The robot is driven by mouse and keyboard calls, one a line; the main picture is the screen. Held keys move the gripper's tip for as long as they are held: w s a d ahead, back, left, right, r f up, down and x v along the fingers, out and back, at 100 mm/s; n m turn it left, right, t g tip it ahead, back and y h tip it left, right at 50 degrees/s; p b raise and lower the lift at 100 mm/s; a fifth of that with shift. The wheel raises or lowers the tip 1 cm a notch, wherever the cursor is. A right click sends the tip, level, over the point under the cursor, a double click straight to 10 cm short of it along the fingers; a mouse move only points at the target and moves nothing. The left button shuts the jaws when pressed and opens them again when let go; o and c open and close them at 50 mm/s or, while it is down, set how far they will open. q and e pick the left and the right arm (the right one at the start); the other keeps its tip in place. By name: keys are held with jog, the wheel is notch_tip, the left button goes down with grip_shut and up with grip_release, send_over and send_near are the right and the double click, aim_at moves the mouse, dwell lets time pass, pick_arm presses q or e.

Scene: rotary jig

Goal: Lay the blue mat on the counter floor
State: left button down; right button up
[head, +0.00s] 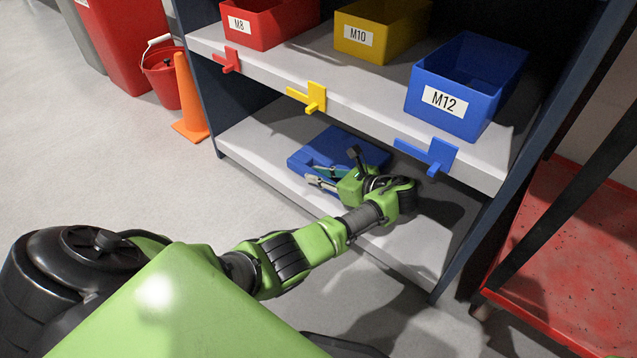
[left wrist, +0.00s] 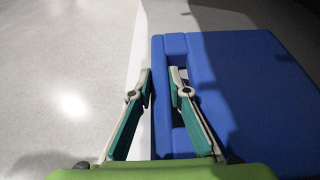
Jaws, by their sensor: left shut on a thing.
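The blue mat (head: 345,148) is a thick flat slab on the lower shelf (head: 265,128) of the rack, under the upper shelf's front edge. In the left wrist view the mat (left wrist: 240,85) has a slot along its left side, with a narrow handle bar outside it. My left gripper (head: 322,177) reaches in from the front at the mat's near-left edge. In the left wrist view its fingers (left wrist: 161,80) straddle the handle bar, one outside the mat and one in the slot; it is shut on this bar. My right gripper is not in view.
The upper shelf holds a red M8 bin (head: 268,22), a yellow M10 bin (head: 378,30) and a blue M12 bin (head: 465,85). Coloured tabs line its front edge. An orange cone (head: 188,100) and red bucket (head: 160,75) stand left; a red cart (head: 580,250) stands right.

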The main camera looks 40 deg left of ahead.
pick_arm(q)
jog(key=shift+f, duration=0.1)
jog(key=c, duration=1.9)
grip_release()
jog(key=shift+f, duration=0.1)
jog(key=shift+d+r+p, duration=0.3)
jog(key=shift+p, duration=0.1)
jog(key=p+v, duration=0.5)
jog(key=v, duration=0.5)
jog(key=shift+d, duration=0.2)
jog(key=shift+d+r+p, duration=0.1)
jog(key=shift+d+p, duration=0.25)
jog(key=shift+d, duration=0.05)
